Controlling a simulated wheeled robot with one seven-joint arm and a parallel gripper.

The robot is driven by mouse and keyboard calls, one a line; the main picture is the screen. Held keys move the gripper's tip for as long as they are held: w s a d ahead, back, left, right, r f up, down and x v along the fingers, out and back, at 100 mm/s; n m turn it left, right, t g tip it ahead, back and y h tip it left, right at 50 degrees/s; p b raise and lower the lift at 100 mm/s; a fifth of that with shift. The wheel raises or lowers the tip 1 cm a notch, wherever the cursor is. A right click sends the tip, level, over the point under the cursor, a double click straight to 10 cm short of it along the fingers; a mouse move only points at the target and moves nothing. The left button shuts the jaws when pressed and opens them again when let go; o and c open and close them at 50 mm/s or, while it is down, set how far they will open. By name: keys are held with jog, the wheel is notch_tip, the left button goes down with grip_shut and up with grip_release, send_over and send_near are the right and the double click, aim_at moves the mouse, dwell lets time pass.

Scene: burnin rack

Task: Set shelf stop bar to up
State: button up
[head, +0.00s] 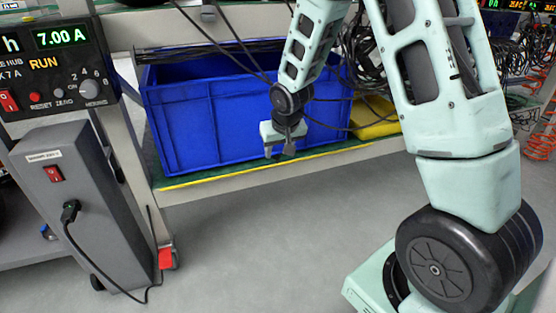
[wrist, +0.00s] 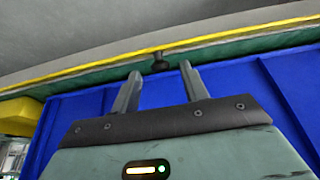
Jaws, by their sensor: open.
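The shelf stop bar is most likely the yellow strip (head: 235,175) along the front edge of the lower shelf, lying low in front of the blue crate. In the wrist view the yellow strip (wrist: 80,71) crosses the top. A small dark knob (wrist: 160,64) sits by that edge, between and just beyond the fingertips; I cannot tell what it is fixed to. My gripper (head: 279,153) is open and empty in front of the crate, close to the shelf edge. In the wrist view its two fingers (wrist: 160,78) are apart. Contact with the knob cannot be told.
The blue crate (head: 200,127) stands on the green shelf, right behind my gripper. A yellow object (head: 376,118) and black cables lie right of it. A grey switch box (head: 78,205) with a plugged cable and a control panel (head: 50,70) stand left. The floor in front is clear.

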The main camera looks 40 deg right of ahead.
jog(key=shift+x, duration=0.8)
grip_shut()
jog(key=p, duration=0.2)
jog(key=r+p, duration=0.1)
jog(key=shift+w+d+g+p, duration=0.1)
jog(key=shift+w+g+p, duration=0.2)
jog(key=shift+p, duration=0.1)
jog(key=shift+w+g+p, duration=0.15)
jog(key=shift+g+p, duration=0.15)
jog(key=shift+p, duration=0.65)
jog(key=shift+f+p, duration=0.3)
grip_release()
